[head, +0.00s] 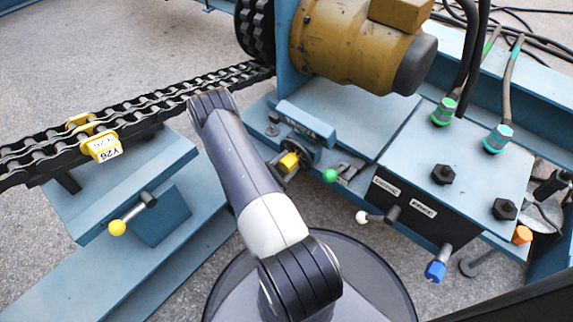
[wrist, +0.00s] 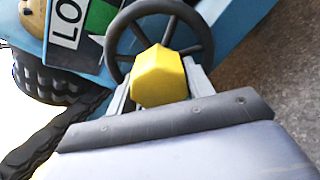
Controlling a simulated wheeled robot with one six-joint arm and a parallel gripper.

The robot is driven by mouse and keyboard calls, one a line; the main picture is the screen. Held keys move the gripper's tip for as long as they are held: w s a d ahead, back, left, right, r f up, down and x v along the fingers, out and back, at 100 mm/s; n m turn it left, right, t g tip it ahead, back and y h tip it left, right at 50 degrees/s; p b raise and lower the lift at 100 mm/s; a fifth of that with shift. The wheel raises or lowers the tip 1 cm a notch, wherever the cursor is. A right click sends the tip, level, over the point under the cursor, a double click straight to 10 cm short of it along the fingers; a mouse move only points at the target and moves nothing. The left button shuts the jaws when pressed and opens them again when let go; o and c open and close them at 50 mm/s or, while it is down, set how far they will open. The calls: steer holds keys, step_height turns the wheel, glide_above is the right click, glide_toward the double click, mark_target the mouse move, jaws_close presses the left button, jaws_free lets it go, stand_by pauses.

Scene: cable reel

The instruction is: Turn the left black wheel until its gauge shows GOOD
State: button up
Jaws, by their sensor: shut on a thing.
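The black wheel (wrist: 202,30) is a spoked handwheel at the top middle of the wrist view. A yellow faceted knob (wrist: 158,75) stands in front of it, toward my gripper. My gripper (wrist: 157,90) is shut on this knob, with a pale grey finger on each side. The gauge (wrist: 68,20) is at the wrist view's upper left: a white part with "LO" and a green part, cut off by the frame. I cannot read GOOD or a pointer. In the head view the wheel (head: 313,150) and knob (head: 288,161) show just right of my arm, which hides much of my gripper.
A green-tipped lever (head: 330,176) is close right of the wheel. A blue box (head: 410,150) carries black knobs, cable plugs and levers tipped white and blue. A chain (head: 160,101) with yellow tags runs left. A brown motor (head: 345,45) stands behind. Grey floor is open at upper left.

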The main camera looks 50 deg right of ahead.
stand_by(0.3)
steer(key=o, duration=1.4)
steer(key=shift+c, duration=0.2)
steer(key=shift+a, duration=0.1)
steer(key=a+p, duration=0.2)
steer(key=a, duration=0.8)
steer(key=shift+s+a+p, duration=0.3)
steer(key=shift+s+p, duration=0.1)
steer(key=shift+s, duration=0.05)
steer(key=shift+w+d+b, duration=0.15)
steer(key=shift+d+b, duration=0.3)
steer(key=shift+d, duration=1.35)
steer(key=shift+w+d+b, duration=0.15)
steer(key=shift+d+b, duration=0.35)
steer(key=shift+d, duration=1.35)
steer(key=shift+w+d+b, duration=0.15)
steer(key=shift+d+b, duration=0.3)
steer(key=shift+d, duration=1.35)
steer(key=shift+a, duration=0.2)
